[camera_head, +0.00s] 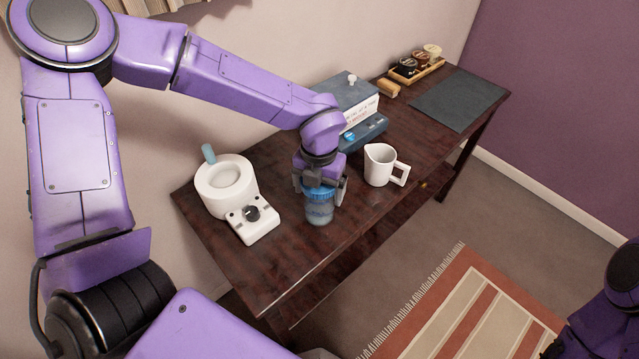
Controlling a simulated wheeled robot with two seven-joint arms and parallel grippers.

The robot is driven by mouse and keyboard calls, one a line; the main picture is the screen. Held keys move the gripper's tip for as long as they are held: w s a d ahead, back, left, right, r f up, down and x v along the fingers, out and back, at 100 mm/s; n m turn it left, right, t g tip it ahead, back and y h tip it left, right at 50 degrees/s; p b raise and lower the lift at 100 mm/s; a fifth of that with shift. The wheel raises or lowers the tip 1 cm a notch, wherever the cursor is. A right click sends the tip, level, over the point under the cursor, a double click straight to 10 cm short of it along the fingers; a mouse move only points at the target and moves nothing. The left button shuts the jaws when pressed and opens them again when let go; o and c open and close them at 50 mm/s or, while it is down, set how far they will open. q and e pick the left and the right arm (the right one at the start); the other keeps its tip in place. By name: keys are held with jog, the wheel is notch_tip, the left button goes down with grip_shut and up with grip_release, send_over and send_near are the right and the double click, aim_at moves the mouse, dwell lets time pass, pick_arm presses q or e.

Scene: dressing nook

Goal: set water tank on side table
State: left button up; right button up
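The water tank, seemingly the translucent blue-grey bottle (320,212) with a ribbed blue cap, is upright at the front edge of the dark wooden side table (275,270). Its base appears to be on or just above the tabletop. My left gripper (320,192) points down over it from above, one finger on each side of the cap. Whether the fingers press on the cap cannot be told. The gripper hides the top of the cap. Part of my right arm shows at the lower right; its gripper is out of view.
A white appliance (268,229) with a round ring and dial stands left of the bottle. A white mug (379,167) stands to its right. Behind are a blue-grey box (345,95), a wooden tray (420,72) of jars and a dark mat (460,100). A striped rug (480,310) lies on the floor.

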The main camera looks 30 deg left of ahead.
pick_arm(q)
jog(key=shift+f, duration=0.25)
jog(key=o, duration=0.9)
jog(key=shift+o, duration=0.2)
notch_tip(320, 180, up, 12)
jog(key=shift+r, duration=0.2)
